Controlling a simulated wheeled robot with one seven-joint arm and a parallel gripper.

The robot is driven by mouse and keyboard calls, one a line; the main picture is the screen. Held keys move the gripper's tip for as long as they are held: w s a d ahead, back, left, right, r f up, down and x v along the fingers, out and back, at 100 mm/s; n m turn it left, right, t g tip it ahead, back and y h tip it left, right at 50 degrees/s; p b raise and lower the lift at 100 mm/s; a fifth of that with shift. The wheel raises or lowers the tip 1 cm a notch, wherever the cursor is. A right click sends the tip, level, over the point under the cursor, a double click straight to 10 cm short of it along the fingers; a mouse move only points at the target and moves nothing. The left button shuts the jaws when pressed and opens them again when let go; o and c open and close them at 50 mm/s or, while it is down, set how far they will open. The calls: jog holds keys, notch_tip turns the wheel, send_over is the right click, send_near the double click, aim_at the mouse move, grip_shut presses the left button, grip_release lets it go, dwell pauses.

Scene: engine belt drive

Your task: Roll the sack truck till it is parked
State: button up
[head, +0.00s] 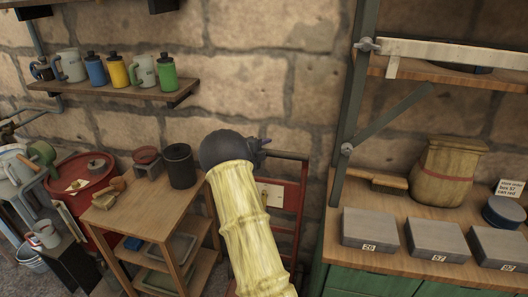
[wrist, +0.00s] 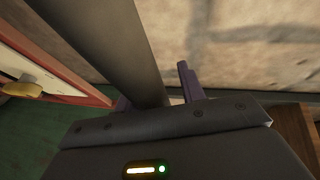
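The sack truck (head: 300,200) is a red frame with a dark top bar and a pale panel, standing against the stone wall between the wooden table and the green bench. My gripper (head: 264,143) is at the left end of its top bar in the head view, partly hidden by my own arm. In the wrist view, a dark grey bar (wrist: 115,45), apparently the truck's handle, runs down between the two purple fingers of my gripper (wrist: 153,92). The fingers stand apart, with a gap beside the right one. The truck's lower part is mostly hidden.
A wooden table (head: 135,222) with a black canister (head: 180,165) stands close on the left. The green bench (head: 350,279) with grey boxes stands close on the right. A mug shelf (head: 120,93) is on the wall at upper left.

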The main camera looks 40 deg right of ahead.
jog(key=shift+o, duration=0.3)
jog(key=shift+d+f, duration=0.1)
jog(key=shift+f, duration=0.1)
jog(key=shift+a, duration=0.2)
jog(key=b+v, duration=0.2)
jog(key=v, duration=1.5)
jog(key=shift+a+r, duration=0.2)
jog(key=shift+c, duration=0.7)
